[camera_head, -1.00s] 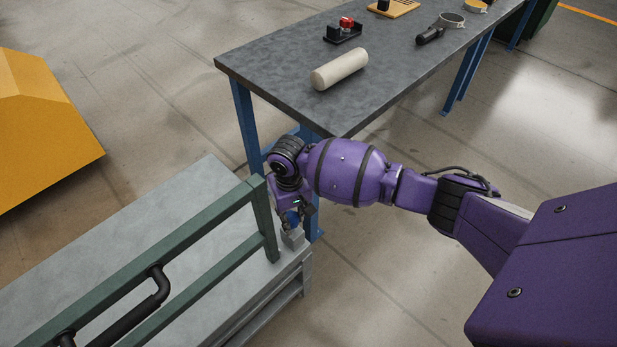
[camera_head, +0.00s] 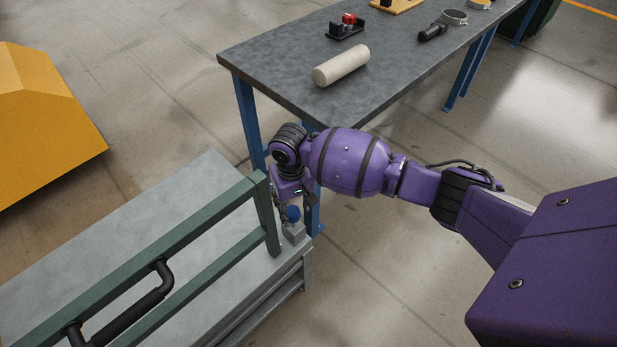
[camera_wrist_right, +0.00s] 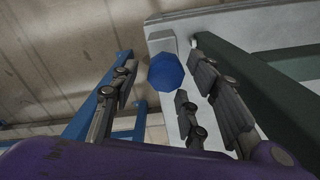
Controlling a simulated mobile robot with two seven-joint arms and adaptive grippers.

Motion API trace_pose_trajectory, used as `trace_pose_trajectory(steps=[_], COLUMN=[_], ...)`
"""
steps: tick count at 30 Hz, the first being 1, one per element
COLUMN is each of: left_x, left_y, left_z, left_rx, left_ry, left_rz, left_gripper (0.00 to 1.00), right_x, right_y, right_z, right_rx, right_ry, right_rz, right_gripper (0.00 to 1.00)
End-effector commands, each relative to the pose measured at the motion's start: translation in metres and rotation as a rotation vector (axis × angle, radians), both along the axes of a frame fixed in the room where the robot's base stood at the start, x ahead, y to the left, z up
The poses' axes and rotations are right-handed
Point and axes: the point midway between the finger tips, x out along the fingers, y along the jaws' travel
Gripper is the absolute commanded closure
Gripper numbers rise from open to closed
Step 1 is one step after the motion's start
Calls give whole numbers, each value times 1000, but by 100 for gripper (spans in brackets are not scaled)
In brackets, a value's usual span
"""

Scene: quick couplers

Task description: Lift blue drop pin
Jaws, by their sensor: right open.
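The blue drop pin (camera_head: 293,213) has a round blue head and stands on a small grey block (camera_head: 294,233) at the corner of a grey platform, beside the green rail's end post. In the right wrist view the blue head (camera_wrist_right: 166,72) shows between the fingers, with the block behind it. My right gripper (camera_head: 294,203) is open, pointing down just above the pin. Its spread fingers also show in the right wrist view (camera_wrist_right: 163,80), apart on both sides of the head. Any shaft of the pin is hidden. My left gripper is not in view.
The green rail (camera_head: 150,262) with a black handle (camera_head: 140,310) runs close beside the gripper. A dark workbench (camera_head: 290,75) on blue legs stands behind, bearing a beige cylinder (camera_head: 341,66) and several fixtures. A yellow block (camera_head: 45,125) is at far left.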

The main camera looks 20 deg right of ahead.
Motion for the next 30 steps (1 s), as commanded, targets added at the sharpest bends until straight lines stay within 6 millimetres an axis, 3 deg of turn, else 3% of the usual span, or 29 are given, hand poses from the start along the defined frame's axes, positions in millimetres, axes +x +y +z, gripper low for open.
trace_pose_trajectory(steps=[9,15,20,30], left_x=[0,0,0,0], left_y=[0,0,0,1], left_z=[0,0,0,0], left_rx=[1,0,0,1], left_ry=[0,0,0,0], left_rz=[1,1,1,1], left_gripper=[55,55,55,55], right_x=[3,3,2,2], right_y=[0,-1,-1,-1], right_z=[69,99,109,109], right_rx=[1,0,-1,-2], right_ry=[-8,-7,-6,-5], right_rz=[1,-1,0,-1], right_gripper=[58,58,58,58])
